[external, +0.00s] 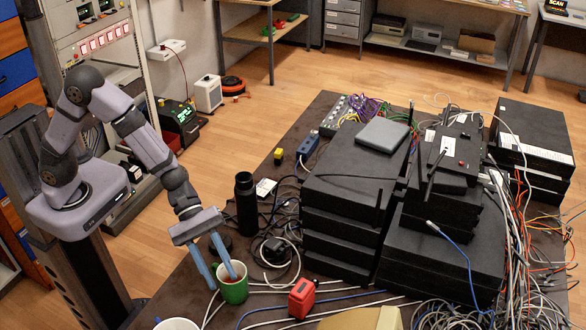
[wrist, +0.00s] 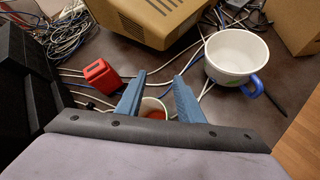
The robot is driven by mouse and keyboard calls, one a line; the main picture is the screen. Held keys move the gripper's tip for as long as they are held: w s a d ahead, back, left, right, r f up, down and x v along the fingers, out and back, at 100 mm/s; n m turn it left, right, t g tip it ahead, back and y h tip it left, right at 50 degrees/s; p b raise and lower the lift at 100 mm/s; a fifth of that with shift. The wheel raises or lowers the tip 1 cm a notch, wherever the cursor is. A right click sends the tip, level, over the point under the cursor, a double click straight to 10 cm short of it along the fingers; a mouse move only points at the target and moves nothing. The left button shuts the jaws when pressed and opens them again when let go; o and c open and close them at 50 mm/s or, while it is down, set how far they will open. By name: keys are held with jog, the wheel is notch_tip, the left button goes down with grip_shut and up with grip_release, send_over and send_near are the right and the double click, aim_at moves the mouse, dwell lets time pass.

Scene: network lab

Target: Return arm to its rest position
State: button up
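My arm reaches from its base at the left of the external view out over the dark table. My gripper (external: 222,273) points down at the green mug (external: 234,284), with its two blue fingers apart. One finger is at the mug's mouth and the other is beside its left side. Whether they touch the mug cannot be told. In the wrist view the fingers of my gripper (wrist: 157,88) are spread, with the mug (wrist: 152,104) partly hidden between and below them. Something reddish shows inside the mug.
A red box (external: 301,298) lies right of the mug, and a black bottle (external: 246,203) stands behind it. A white mug with a blue handle (wrist: 237,58) and a beige device (wrist: 150,20) are nearby. Stacked black network units (external: 340,215) and loose cables crowd the right side.

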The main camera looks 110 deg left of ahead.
jog(key=s+d+r+m+g+p, duration=0.1)
jog(key=s+d+m+g, duration=0.25)
jog(key=s+m, duration=0.35)
jog(key=s+d+r+m+g+p, duration=0.1)
jog(key=s+d+m+g, duration=0.25)
jog(key=s+m, duration=0.4)
jog(key=s+a+r+m+g+y+p, duration=0.1)
jog(key=s+a+m+y, duration=0.4)
jog(key=s, duration=0.9)
jog(key=a+m+g+p, duration=0.1)
jog(key=a+m, duration=0.2)
jog(key=m, duration=0.2)
jog(key=shift+r+y, duration=0.3)
jog(key=shift+y, duration=0.1)
